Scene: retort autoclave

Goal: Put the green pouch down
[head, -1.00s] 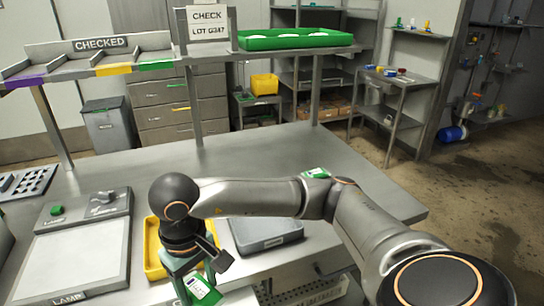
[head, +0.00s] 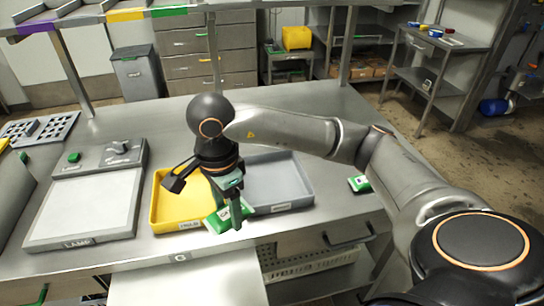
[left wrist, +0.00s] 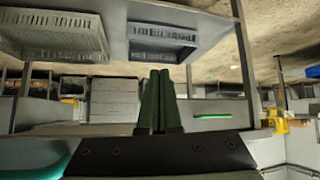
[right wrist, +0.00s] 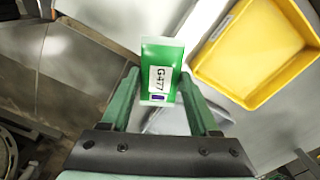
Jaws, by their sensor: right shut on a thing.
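The green pouch (head: 215,222) with a white label is held in my right gripper (head: 234,208), above the counter's front part by the yellow tray and the grey tray. In the right wrist view the pouch (right wrist: 160,52), labelled G-477, is between the two fingers (right wrist: 165,88). Whether its lower edge touches anything cannot be told. My left gripper (left wrist: 157,100) shows only in the left wrist view, its fingers together with nothing seen between them.
The yellow tray (head: 160,212) and grey tray (head: 308,190) stand side by side on the counter. Another green pouch (head: 358,184) lies right of them. A lamp panel (head: 90,205) is at left. A pale surface (head: 185,285) lies below the front edge marked G. The counter behind is clear.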

